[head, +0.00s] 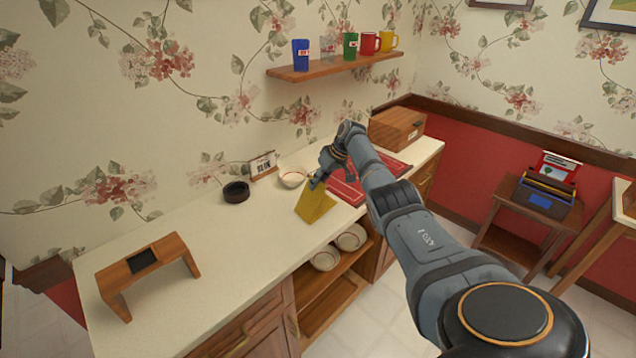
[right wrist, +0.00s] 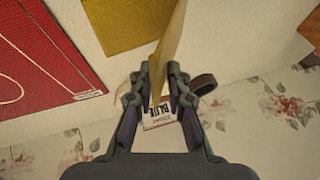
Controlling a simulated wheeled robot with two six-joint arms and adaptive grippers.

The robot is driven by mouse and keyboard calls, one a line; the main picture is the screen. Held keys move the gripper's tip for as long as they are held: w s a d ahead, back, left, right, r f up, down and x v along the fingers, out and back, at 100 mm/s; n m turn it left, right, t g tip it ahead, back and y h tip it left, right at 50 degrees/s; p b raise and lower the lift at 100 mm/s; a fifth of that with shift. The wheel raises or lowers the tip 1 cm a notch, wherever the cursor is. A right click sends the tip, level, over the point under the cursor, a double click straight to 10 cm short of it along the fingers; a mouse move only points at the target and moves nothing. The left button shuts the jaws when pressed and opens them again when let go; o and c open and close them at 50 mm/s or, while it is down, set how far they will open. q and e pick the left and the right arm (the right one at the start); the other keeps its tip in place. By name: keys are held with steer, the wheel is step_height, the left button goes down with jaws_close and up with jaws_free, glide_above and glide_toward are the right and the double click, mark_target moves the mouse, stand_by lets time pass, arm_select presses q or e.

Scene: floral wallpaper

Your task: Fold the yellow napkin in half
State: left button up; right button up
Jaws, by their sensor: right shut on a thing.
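The yellow napkin (head: 314,206) is on the counter's front part, left of the red mat. In the right wrist view one part of the napkin (right wrist: 115,25) lies flat on the counter, and another part rises edge-on between my fingers. My right gripper (head: 318,182) is shut on the raised part of the napkin, just above the counter; its fingers (right wrist: 158,90) show on both sides of the cloth. The gripper and arm hide some of the napkin in the head view. My left gripper is not in view.
The red mat (head: 345,188) lies right of the napkin, with a wooden box (head: 397,127) behind. A white bowl (head: 292,178), a small sign (head: 264,164) and a dark ring (head: 236,192) stand behind and left. A wooden stand (head: 150,268) is at left; bare counter (head: 225,240) lies between.

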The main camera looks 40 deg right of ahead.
steer(key=shift+f, duration=0.1)
steer(key=o, duration=0.3)
steer(key=v, duration=1.2)
stand_by(0.4)
